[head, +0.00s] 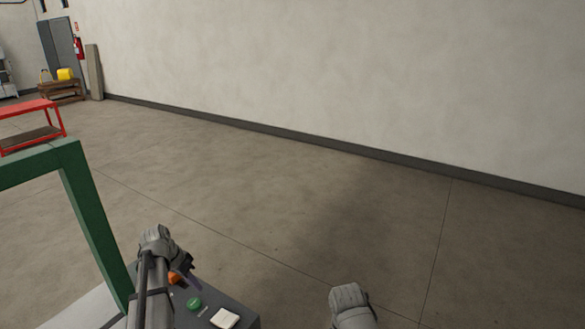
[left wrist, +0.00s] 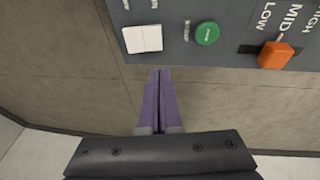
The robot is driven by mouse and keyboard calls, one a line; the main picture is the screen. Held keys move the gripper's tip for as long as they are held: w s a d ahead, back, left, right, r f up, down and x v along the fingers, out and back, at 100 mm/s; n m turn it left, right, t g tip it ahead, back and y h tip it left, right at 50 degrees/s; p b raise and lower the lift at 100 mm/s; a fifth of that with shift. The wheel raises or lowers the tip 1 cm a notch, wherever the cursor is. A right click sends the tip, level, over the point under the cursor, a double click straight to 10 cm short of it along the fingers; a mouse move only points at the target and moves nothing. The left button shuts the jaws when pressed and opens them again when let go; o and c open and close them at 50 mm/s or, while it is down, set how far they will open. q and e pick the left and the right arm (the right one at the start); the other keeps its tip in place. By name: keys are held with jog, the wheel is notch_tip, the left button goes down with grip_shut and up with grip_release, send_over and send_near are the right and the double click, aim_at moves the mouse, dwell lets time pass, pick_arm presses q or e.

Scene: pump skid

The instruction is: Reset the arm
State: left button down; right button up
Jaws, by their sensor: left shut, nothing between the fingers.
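My left arm comes in at the lower left of the head view, and its gripper (head: 191,284) shows only partly, over a dark grey control panel (head: 244,316). In the left wrist view the two purple fingers of my left gripper (left wrist: 160,76) are together, with nothing between them. The fingertips appear just short of the panel's edge, near a white square switch (left wrist: 143,39) and a green button (left wrist: 207,33). An orange knob (left wrist: 275,55) is farther right, by labels LOW and MID. Only a grey link of my right arm shows in the head view; its gripper is out of frame.
A green frame (head: 85,205) stands beside the panel on the left. Behind it are a red cart (head: 35,106) and a wooden pallet stack (head: 62,91) with a yellow item. Open concrete floor (head: 300,200) extends to a pale wall (head: 350,70).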

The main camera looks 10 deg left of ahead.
pick_arm(q)
jog(key=s+d+f+g+y+b, duration=0.1)
jog(key=s+d, duration=0.4)
jog(key=d, duration=0.6)
jog(key=s+d+f+y+b, duration=0.1)
jog(key=s+d, duration=0.4)
jog(key=d, duration=0.6)
jog(key=s+d+f+g+y+b, duration=0.1)
jog(key=s+d, duration=0.4)
jog(key=d, duration=0.6)
jog(key=shift+s+d+f+g+y, duration=0.3)
jog(key=shift+f+y, duration=0.1)
jog(key=shift+f, duration=0.05)
jog(key=shift+a, duration=0.1)
